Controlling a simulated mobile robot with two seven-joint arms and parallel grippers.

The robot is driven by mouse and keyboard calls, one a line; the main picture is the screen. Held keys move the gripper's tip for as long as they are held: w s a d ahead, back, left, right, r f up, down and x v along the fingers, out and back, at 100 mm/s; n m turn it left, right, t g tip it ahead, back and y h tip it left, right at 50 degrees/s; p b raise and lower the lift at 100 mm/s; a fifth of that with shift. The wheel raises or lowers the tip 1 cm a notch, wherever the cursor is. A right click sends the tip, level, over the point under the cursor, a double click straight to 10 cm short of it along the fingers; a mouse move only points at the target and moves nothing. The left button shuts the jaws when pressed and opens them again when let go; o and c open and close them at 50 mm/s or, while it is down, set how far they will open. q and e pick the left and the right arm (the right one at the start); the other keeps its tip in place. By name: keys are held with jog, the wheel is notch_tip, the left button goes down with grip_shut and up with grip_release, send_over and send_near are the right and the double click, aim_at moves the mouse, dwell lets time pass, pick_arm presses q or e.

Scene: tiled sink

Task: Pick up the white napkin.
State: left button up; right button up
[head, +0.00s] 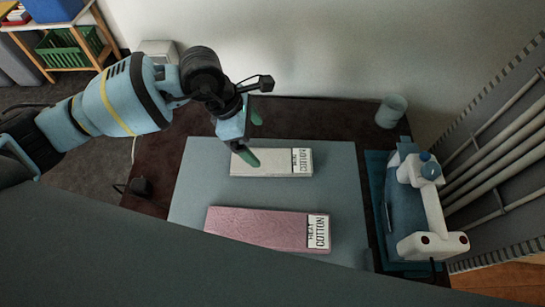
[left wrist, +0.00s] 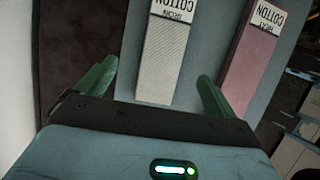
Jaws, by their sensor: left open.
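The white napkin (head: 270,163) is a flat folded strip with a printed label at its right end, lying on the grey-blue mat (head: 190,195). It also shows in the left wrist view (left wrist: 167,60), between my fingers. My left gripper (head: 253,138) is open, with green fingers, over the left part of the white napkin; one fingertip overlaps it in the head view. In the left wrist view, the fingers (left wrist: 158,72) stand apart on either side of it with nothing held. Whether they touch it I cannot tell. My right gripper is not in view.
A pink napkin (head: 255,228) labelled cotton lies on the mat, nearer than the white one. A white and blue machine (head: 428,205) stands at the right. A light blue cup (head: 391,111) stands at the back right of the dark table (head: 330,115). A wall is behind.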

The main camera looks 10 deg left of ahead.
aim_at(269, 160)
pick_arm(q)
jog(key=shift+s+x, duration=0.15)
jog(key=shift+x, duration=1.8)
jog(key=shift+s+x, duration=0.2)
jog(key=shift+x, duration=1.7)
jog(key=shift+c, duration=0.4)
jog(key=c, duration=1)
